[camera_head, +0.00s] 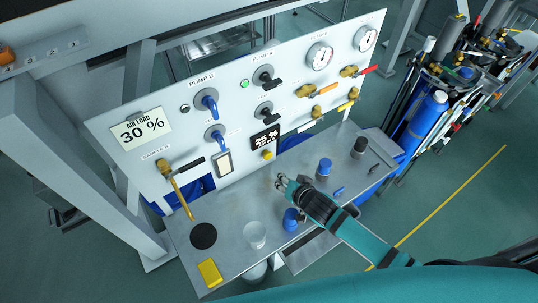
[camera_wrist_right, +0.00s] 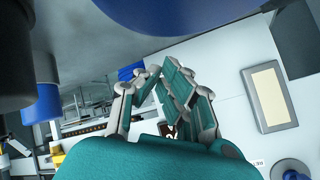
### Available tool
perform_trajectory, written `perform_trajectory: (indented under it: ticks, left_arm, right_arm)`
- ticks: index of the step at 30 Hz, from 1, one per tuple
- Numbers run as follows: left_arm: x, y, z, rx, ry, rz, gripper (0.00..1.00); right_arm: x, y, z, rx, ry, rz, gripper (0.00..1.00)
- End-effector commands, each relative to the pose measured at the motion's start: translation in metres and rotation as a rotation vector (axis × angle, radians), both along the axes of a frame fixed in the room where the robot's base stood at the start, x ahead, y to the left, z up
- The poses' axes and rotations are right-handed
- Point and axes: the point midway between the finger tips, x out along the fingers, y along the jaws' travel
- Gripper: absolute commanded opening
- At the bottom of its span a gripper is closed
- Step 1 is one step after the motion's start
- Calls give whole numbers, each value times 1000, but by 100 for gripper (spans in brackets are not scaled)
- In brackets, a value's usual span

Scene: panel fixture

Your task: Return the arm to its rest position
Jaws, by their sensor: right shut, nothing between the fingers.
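My right gripper (camera_head: 284,183) is shut and empty in the head view. Its teal arm comes in from the lower right and reaches over the grey metal shelf below the white panel (camera_head: 240,85). A blue-capped container (camera_head: 291,219) stands close beside the gripper, and another blue-capped one (camera_head: 324,167) stands to its right. In the right wrist view the gripper's fingers (camera_wrist_right: 158,75) come close together with nothing seen between them. My left gripper is not in view.
The shelf also holds a clear cup (camera_head: 254,235), a yellow block (camera_head: 210,272), a black disc (camera_head: 203,236) and a dark-capped container (camera_head: 359,147). Valves and gauges stick out from the panel. A cart with a blue cylinder (camera_head: 425,118) stands at the right. Open floor lies at the lower right.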

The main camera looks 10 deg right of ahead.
Motion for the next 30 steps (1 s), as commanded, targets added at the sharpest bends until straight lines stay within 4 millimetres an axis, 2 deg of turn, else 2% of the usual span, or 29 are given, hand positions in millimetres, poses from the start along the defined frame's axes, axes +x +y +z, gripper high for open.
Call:
perform_trajectory:
  ticks: [23,26,29,30]
  left_arm:
    - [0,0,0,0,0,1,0]
    - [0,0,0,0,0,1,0]
    - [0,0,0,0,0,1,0]
    - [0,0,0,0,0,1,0]
  right_arm:
    - [-1,0,0,-4,2,1,0]
    - [-12,2,5,-38,22,7,0]
    - [-40,1,16,-129,80,35,0]
    - [-56,-2,23,-175,116,54,0]
